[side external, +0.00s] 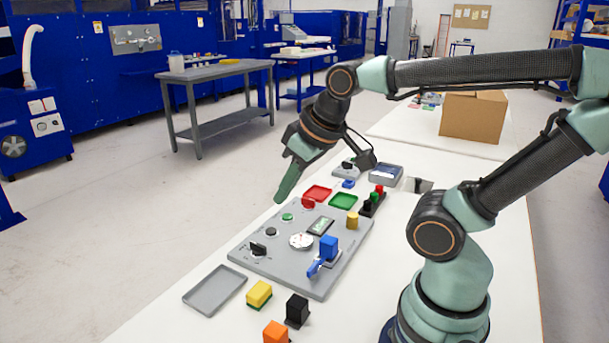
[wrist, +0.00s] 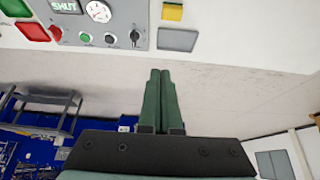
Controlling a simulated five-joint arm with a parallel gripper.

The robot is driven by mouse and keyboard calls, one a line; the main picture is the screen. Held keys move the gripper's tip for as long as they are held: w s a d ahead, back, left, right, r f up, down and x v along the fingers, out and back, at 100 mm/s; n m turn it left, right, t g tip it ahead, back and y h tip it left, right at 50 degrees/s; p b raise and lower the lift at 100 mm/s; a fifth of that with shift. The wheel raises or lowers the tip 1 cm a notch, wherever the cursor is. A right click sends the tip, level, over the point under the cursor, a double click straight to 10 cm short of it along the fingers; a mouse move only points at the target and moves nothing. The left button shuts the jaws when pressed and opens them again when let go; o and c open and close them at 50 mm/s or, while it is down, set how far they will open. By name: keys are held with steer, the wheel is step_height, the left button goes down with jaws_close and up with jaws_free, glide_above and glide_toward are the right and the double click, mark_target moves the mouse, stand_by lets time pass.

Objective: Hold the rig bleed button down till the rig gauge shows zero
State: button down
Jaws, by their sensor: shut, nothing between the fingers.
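The grey rig panel (side external: 290,275) lies on the white table. It carries a round white gauge (side external: 301,241), which also shows in the wrist view (wrist: 98,11); its reading is too small to make out. A small display (wrist: 66,5) reads SHUT. Along the panel's far-left side are a red button (side external: 308,203), a green button (side external: 287,217), a dark button (side external: 271,231) and a black knob (side external: 257,249). No label tells which is the bleed button. My gripper (side external: 279,199) is shut and empty, in the air off the panel's far-left edge; its fingers also show in the wrist view (wrist: 160,74).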

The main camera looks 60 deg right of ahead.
steer(key=n+t+h, duration=0.3)
steer(key=n, duration=0.2)
glide_above(274, 232)
step_height(274, 232, down, 12)
steer(key=shift+d, duration=0.1)
steer(key=shift+f, duration=4.35)
steer(key=shift+f, duration=0.1)
steer(key=shift+f, duration=0.3)
